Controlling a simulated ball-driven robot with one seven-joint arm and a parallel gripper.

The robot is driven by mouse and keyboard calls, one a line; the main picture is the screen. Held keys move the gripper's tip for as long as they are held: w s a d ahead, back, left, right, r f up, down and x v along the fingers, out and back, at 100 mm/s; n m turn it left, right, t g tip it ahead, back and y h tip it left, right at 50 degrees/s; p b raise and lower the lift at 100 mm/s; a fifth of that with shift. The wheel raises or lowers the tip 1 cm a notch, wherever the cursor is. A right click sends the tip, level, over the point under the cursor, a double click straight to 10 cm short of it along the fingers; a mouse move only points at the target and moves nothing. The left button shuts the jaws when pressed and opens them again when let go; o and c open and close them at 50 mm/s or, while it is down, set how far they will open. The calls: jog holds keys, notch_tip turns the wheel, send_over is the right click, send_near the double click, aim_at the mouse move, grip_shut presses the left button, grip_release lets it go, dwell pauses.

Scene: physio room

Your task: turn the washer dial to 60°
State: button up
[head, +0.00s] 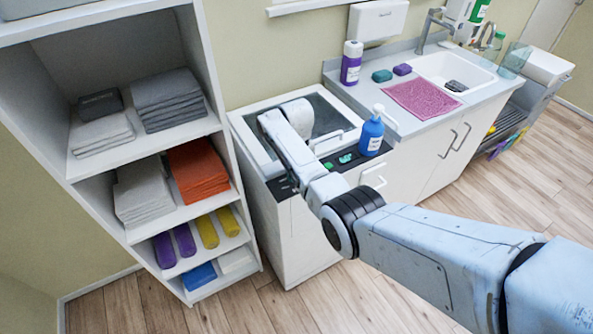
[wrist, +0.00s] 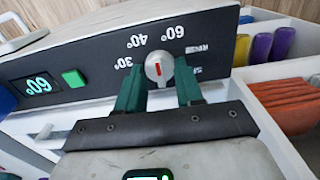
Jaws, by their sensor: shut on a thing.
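The washer (head: 290,240) is a white top-loading machine beside the shelf. Its dial is hidden behind my arm in the head view. In the wrist view, the round pale dial (wrist: 152,70) with a red mark sits on the dark control panel (wrist: 95,62), which appears upside down. Labels for 30°, 40° and 60° surround it, with others blurred. The red mark runs roughly up and down in the picture. The lit display (wrist: 38,85) reads 60°, near a green button (wrist: 74,78). My gripper (wrist: 159,76) is shut on the dial, a green finger on each side.
A blue pump bottle (head: 371,135) stands at the washer's right front corner, close to my arm. The tall shelf (head: 231,175) with folded towels and rolls stands to the left. A sink counter (head: 425,124) is to the right. Open wooden floor lies in front.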

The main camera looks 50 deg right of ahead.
jog(key=shift+m, duration=2.3)
jog(key=shift+r, duration=0.1)
jog(key=o, duration=1)
jog(key=shift+o, duration=0.2)
notch_tip(320, 180, up, 11)
jog(key=shift+b, duration=0.45)
